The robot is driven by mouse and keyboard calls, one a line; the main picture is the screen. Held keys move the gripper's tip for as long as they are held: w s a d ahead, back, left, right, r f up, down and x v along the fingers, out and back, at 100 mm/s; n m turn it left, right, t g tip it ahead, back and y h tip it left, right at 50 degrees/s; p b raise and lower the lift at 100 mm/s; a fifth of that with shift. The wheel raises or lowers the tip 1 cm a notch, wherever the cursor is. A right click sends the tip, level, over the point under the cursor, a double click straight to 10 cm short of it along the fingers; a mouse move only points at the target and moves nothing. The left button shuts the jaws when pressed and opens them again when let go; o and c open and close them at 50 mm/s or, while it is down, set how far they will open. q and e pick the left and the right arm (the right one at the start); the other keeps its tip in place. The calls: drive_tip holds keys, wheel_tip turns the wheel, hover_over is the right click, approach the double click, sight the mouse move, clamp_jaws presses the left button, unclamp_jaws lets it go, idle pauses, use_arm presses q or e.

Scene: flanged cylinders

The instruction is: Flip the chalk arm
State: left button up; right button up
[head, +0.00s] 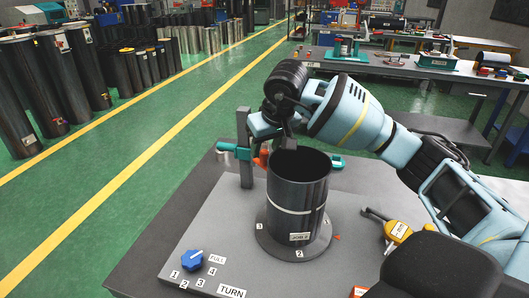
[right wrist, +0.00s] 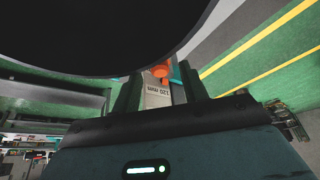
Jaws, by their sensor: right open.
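A dark flanged cylinder (head: 297,190) with a pale band stands upright on the grey board. Behind it to the left rises a grey post (head: 244,150) carrying what looks like the chalk arm, a teal bar (head: 228,149) with an orange part (head: 263,158). The cylinder hides some of it. My right gripper (head: 284,128) is above and behind the cylinder's rim, close to the post. In the right wrist view my right gripper (right wrist: 160,82) is open; an orange part (right wrist: 161,71), a teal strip and a "120 mm" label show beyond its fingers. Contact cannot be told. My left gripper is not in view.
A blue knob (head: 192,257) with numbered labels sits at the board's front left. A yellow tool (head: 397,231) lies right of the cylinder. A teal piece (head: 338,161) shows behind the cylinder. The board's left part is clear.

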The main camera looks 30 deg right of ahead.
sight(265, 151)
drive_tip(key=shift+x, duration=1.5)
clamp_jaws()
